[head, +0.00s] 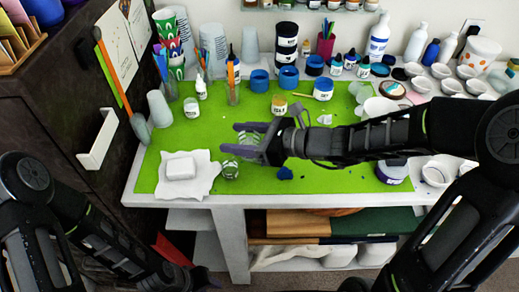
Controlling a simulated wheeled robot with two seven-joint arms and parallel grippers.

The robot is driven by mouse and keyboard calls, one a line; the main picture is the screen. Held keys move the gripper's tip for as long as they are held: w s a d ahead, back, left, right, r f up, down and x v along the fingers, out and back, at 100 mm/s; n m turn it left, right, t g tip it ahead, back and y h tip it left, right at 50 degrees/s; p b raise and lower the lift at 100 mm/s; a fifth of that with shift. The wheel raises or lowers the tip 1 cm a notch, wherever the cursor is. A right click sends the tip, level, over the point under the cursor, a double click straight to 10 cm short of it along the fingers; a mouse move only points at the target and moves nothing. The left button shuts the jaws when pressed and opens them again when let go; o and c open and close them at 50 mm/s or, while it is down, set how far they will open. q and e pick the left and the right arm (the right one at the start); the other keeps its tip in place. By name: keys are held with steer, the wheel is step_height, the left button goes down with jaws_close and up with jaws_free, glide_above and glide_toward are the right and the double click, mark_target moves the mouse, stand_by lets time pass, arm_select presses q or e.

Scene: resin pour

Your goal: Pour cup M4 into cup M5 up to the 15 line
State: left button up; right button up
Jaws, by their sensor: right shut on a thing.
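My right gripper (246,141) is over the green mat, shut on a clear cup (250,138) that shows only partly between its fingers. A second clear cup (231,170) stands on the mat just below and left of the gripper in the picture, close to the white cloth. No M4 or M5 label and no 15 line can be read, and the liquid levels cannot be made out. My left arm hangs low at the lower left, in front of the table; the state of its gripper (203,280) does not show clearly.
A white block (181,167) lies on a white cloth (202,184) at left. A blue lump (285,173) lies near the front edge. Blue-rimmed jars (289,78), bottles and stacked cups (213,50) crowd the back. Several small white bowls (437,173) stand at right.

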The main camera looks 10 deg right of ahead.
steer(key=shift+r, duration=0.1)
steer(key=shift+r+p, duration=0.9)
steer(key=shift+r, duration=0.1)
steer(key=shift+f, duration=0.1)
